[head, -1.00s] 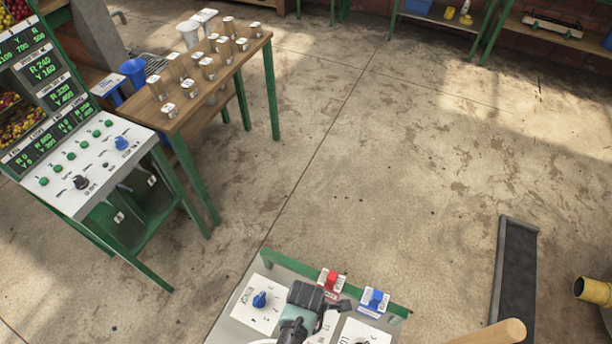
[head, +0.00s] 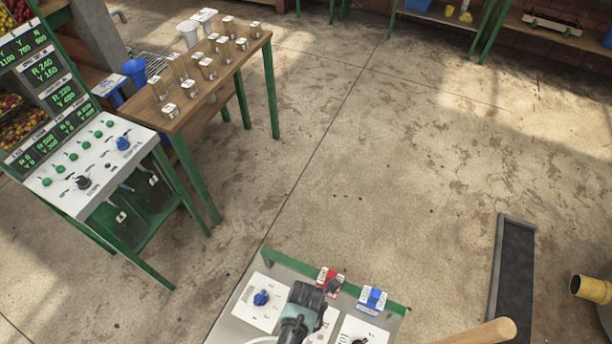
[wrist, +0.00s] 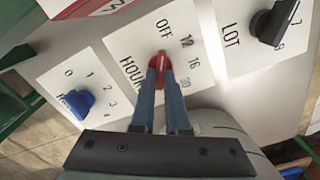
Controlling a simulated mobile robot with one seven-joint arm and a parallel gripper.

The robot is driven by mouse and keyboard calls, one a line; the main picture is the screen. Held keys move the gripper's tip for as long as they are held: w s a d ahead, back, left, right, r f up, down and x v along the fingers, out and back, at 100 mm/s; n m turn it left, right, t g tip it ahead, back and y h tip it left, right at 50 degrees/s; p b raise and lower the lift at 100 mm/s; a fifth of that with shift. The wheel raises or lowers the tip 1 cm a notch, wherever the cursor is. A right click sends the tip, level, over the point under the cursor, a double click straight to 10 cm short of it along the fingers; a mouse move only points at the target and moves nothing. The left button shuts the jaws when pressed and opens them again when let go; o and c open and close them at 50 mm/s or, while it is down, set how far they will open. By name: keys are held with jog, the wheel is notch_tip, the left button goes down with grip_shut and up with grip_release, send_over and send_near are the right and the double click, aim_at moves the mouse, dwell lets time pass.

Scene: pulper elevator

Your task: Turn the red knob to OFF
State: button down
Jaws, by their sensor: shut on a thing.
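The red knob (wrist: 161,62) sits in the middle of the white HOURS plate (wrist: 120,52) in the wrist view. OFF is printed above it, with 12, 16 and another number down the right. My gripper (wrist: 162,72) has its two blue-grey fingers closed on the knob from below. The knob's narrow end points up, roughly towards OFF; whether it lines up exactly I cannot tell. In the head view my gripper (head: 324,289) is over the panel (head: 240,326) and hides the red knob.
A blue knob (wrist: 78,102) is at the left and a black LOT knob (wrist: 272,24) at the right. Open floor lies beyond.

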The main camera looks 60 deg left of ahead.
dwell(0.4)
jog(key=c, duration=0.9)
grip_release()
notch_tip(320, 180, up, 13)
jog(key=shift+p, duration=0.45)
